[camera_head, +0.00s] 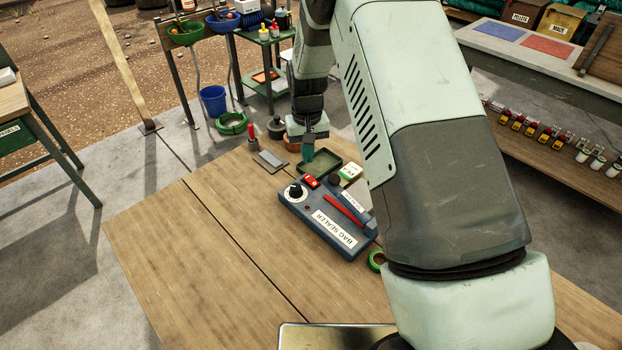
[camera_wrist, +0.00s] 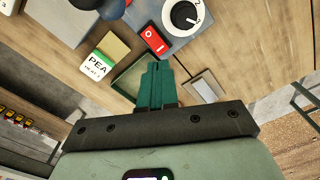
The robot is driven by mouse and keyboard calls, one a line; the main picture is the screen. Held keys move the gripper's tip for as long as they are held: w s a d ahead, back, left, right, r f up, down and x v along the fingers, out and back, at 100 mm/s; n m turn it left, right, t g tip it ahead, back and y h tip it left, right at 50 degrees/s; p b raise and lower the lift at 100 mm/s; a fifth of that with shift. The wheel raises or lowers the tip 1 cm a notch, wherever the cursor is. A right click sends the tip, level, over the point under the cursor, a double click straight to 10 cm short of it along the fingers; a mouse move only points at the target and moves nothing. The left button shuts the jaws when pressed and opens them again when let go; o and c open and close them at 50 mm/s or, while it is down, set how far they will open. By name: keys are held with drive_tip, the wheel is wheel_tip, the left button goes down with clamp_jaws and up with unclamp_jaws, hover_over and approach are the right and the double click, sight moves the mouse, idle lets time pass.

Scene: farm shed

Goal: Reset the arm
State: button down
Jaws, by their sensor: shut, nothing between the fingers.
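My gripper (camera_head: 308,153) is above the far part of the wooden table (camera_head: 190,265), over the near-left side of a small green tray (camera_head: 323,164). In the wrist view its green fingers (camera_wrist: 155,82) are together with nothing between them, and they cover part of the tray (camera_wrist: 130,78). My arm reaches across the right of the head view and hides part of the table.
A bag sealer (camera_head: 300,211) with a black dial and red switch stands nearest the gripper. A seed packet marked PEA (camera_wrist: 100,64) lies beside the tray. A grey plate (camera_head: 269,161), a red-topped marker (camera_head: 253,137) and green tape (camera_head: 377,260) are also there. The table's left is clear.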

drive_tip(key=shift+r, duration=0.4)
drive_tip(key=shift+r, duration=0.15)
drive_tip(key=s+d+r+t, duration=0.1)
drive_tip(key=s+d+r, duration=0.15)
drive_tip(key=r, duration=0.55)
drive_tip(key=s+d+r+m+t, duration=0.15)
drive_tip(key=s+r, duration=0.25)
drive_tip(key=r, duration=0.4)
drive_tip(key=s+d+r, duration=0.3)
drive_tip(key=s+r, duration=0.1)
drive_tip(key=r, duration=0.4)
drive_tip(key=s+d+r+t, duration=0.1)
drive_tip(key=s+d+r, duration=0.2)
drive_tip(key=s, duration=0.8)
drive_tip(key=s+d+r+m+t, duration=0.1)
drive_tip(key=s+d+r+t, duration=0.1)
drive_tip(key=s, duration=0.9)
wheel_tip(320, 180, up, 3)
drive_tip(key=shift+d+f, duration=0.15)
drive_tip(key=shift+d, duration=0.45)
